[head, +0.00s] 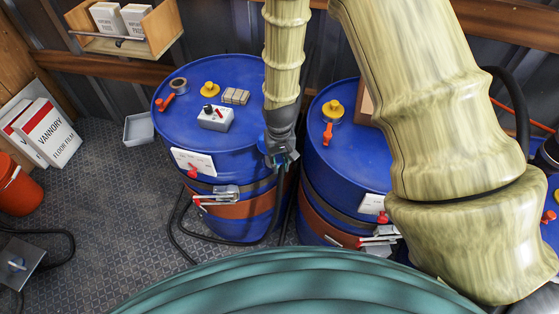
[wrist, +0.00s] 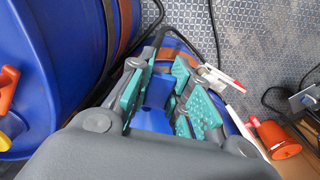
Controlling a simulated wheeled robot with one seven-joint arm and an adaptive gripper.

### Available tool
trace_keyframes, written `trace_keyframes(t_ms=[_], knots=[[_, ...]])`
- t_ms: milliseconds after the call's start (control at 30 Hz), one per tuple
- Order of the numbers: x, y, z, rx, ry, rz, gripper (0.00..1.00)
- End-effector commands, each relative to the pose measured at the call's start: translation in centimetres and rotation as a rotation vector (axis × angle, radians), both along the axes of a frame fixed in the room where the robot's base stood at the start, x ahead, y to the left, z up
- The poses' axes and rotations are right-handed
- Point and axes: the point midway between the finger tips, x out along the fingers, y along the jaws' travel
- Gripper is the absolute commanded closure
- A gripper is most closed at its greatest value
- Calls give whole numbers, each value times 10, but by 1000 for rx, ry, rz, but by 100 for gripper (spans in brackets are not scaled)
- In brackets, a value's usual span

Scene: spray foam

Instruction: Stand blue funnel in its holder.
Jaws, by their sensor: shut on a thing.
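My gripper (head: 281,156) hangs at the front right edge of the left blue drum (head: 215,160), near the gap between two drums. In the wrist view its teal fingers (wrist: 160,95) are closed on a blue piece, which I take to be the blue funnel (wrist: 155,92). Only part of the funnel shows between the fingers; its full shape and its tip are hidden. I cannot make out the funnel's holder in either view.
The left drum's top carries a grey switch box (head: 215,118), a tape roll (head: 178,85) and a yellow cap (head: 210,89). A second blue drum (head: 350,155) stands close right. An orange bucket (head: 18,190) stands far left. Black hoses cross the floor; the left floor has free room.

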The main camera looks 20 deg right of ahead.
Motion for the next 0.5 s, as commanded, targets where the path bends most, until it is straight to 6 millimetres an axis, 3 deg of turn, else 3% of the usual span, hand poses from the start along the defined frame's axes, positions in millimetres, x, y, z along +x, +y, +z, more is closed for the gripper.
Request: trace_keyframes(t_ms=[33,67,200,500], knots=[[0,0,-2,0,0,0,100],[0,0,-1,0,0,0,79],[0,0,-1,0,0,0,55],[0,0,0,0,0,0,55]])
